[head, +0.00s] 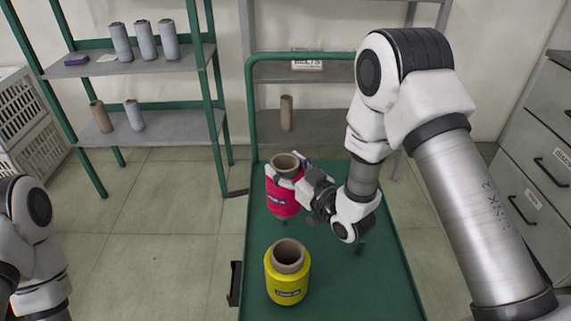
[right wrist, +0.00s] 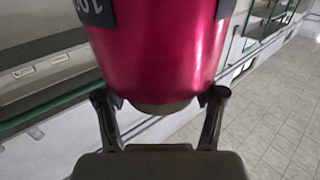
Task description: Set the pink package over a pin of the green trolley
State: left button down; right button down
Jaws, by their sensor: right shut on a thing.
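The pink package (head: 283,203), a pink spool with a brown core tube, is upright over the far left part of the green trolley (head: 340,290). My right gripper (head: 286,172) is shut on it near its top. In the right wrist view the pink package (right wrist: 160,50) fills the space between the fingers of my right gripper (right wrist: 160,108). A small dark pin tip shows just below the package, and another pin (head: 361,246) stands on the deck to the right. I cannot tell whether the package touches the deck. My left gripper is out of view.
A yellow package (head: 287,280) stands on the near left of the trolley. The trolley's green handle frame (head: 250,110) rises at the far end. A green-posted rack (head: 130,68) with grey and brown tubes stands behind left; drawers (head: 545,150) stand right.

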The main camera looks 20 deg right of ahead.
jog(key=shift+f+b, duration=1.2)
jog(key=shift+f, duration=0.55)
notch_tip(320, 180, down, 2)
jog(key=shift+f+b, duration=0.2)
jog(key=shift+b, duration=0.65)
jog(key=shift+c, duration=0.2)
grip_release()
jog(key=v, duration=1.2)
